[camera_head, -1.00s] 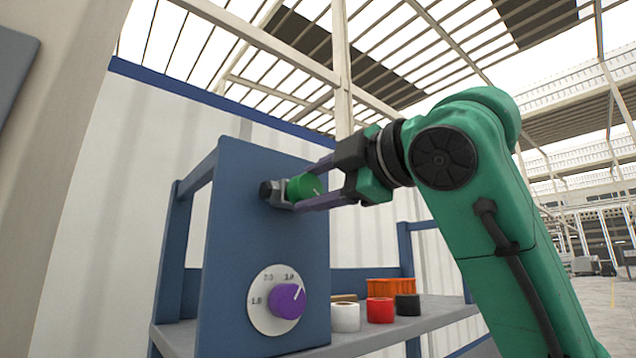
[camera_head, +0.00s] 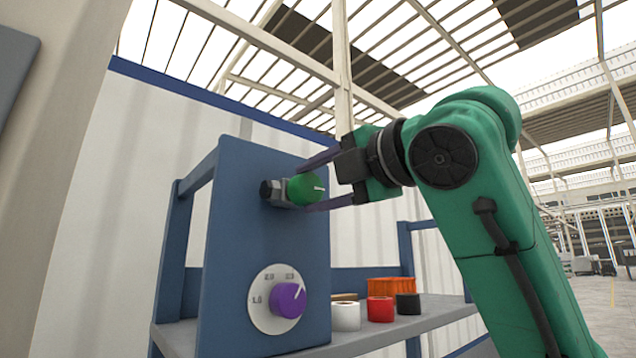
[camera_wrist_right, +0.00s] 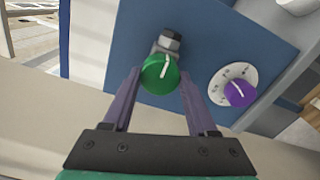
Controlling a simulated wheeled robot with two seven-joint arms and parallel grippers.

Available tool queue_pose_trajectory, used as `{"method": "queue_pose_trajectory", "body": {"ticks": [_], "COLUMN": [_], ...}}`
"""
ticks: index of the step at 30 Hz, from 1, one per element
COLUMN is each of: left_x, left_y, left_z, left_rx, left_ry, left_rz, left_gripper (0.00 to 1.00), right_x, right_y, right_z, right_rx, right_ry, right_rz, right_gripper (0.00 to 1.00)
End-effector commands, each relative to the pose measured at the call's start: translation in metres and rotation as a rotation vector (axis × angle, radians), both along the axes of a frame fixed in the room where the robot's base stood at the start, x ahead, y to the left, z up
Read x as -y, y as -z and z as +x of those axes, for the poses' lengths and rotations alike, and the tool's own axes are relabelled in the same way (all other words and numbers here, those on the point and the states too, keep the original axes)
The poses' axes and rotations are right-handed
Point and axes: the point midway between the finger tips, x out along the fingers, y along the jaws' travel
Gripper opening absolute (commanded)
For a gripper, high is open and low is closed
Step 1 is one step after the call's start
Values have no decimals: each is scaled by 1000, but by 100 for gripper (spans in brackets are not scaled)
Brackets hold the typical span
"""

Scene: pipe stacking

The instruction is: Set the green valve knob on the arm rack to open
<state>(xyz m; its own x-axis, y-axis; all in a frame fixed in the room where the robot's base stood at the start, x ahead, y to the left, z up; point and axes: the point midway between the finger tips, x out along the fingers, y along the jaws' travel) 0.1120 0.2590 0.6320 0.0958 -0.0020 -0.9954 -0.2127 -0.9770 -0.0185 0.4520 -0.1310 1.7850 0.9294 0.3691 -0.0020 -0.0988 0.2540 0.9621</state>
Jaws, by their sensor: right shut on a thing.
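The green valve knob (camera_head: 304,190) sits on a grey metal valve stem (camera_head: 273,192) on the blue panel of the rack (camera_head: 232,235). It also shows in the right wrist view (camera_wrist_right: 152,77), where its white mark points up and slightly right. In the head view the mark lies nearly level. My right gripper (camera_head: 308,189) reaches in from the right and is shut on the green knob, with one purple finger above it and one below in the head view. In the right wrist view the fingers (camera_wrist_right: 160,78) flank the knob. My left gripper is not in view.
A purple knob (camera_head: 288,300) on a white numbered dial (camera_head: 262,315) is lower on the panel. A grey shelf (camera_head: 425,322) beside it holds white (camera_head: 346,316), red (camera_head: 380,309) and black (camera_head: 408,303) rolls and an orange crate (camera_head: 391,286).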

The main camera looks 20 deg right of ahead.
Motion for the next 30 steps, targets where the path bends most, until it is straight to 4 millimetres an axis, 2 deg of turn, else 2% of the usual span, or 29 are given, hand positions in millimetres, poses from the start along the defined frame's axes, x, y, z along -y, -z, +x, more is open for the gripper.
{"method": "queue_pose_trajectory", "body": {"ticks": [1,9,10,11,12,23,26,30], "left_x": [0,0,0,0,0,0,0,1], "left_y": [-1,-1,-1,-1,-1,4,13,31], "left_z": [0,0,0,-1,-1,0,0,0], "left_rx": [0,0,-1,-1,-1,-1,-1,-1], "left_ry": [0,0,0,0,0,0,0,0], "left_rz": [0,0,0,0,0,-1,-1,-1], "left_gripper": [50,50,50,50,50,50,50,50], "right_x": [2,2,2,2,2,3,8,23], "right_y": [-6,-6,-6,-6,-6,-2,1,4], "right_z": [-2,-2,-2,-2,-2,-6,-21,-59], "right_rx": [18,19,18,18,16,12,12,14], "right_ry": [2,2,2,2,2,1,0,0], "right_rz": [5,5,5,5,4,2,3,4], "right_gripper": [3,3,70,81,88,88,88,88]}}
